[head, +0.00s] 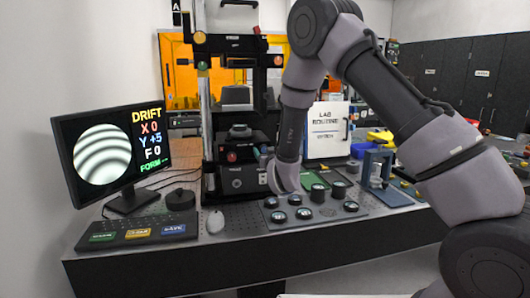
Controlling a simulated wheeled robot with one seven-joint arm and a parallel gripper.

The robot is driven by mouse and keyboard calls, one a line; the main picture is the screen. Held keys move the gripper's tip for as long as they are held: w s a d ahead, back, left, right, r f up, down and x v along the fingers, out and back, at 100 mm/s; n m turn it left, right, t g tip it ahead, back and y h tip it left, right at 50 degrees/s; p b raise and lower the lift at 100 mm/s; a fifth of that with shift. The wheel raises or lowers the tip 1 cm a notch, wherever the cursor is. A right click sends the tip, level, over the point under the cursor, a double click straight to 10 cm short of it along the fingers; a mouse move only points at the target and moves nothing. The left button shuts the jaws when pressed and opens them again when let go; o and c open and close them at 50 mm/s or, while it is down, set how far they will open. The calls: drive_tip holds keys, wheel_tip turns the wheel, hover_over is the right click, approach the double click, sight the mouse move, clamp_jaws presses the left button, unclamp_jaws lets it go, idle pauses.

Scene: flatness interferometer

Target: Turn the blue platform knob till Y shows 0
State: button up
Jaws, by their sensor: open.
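The monitor (122,150) at left shows curved grey fringes in a round image. Beside them it reads DRIFT, X 0, Y +5, F 0 and FORM. The interferometer stand (207,110) rises at centre left, with a dark platform (240,145) low on it. A red knob (232,157) shows on the platform's front. My gripper (269,172) is at that right side, open, mostly hidden by my wrist. Contact with a knob cannot be told.
A tray (330,219) of several round dark optics lies in front of my wrist. A white sign (328,130) and a blue frame (378,170) stand at right.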

drive_tip(key=shift+w, duration=0.35)
clamp_jaws()
drive_tip(key=n, duration=0.5)
drive_tip(key=shift+n, duration=0.3)
drive_tip(key=n, duration=0.6)
idle(0.5)
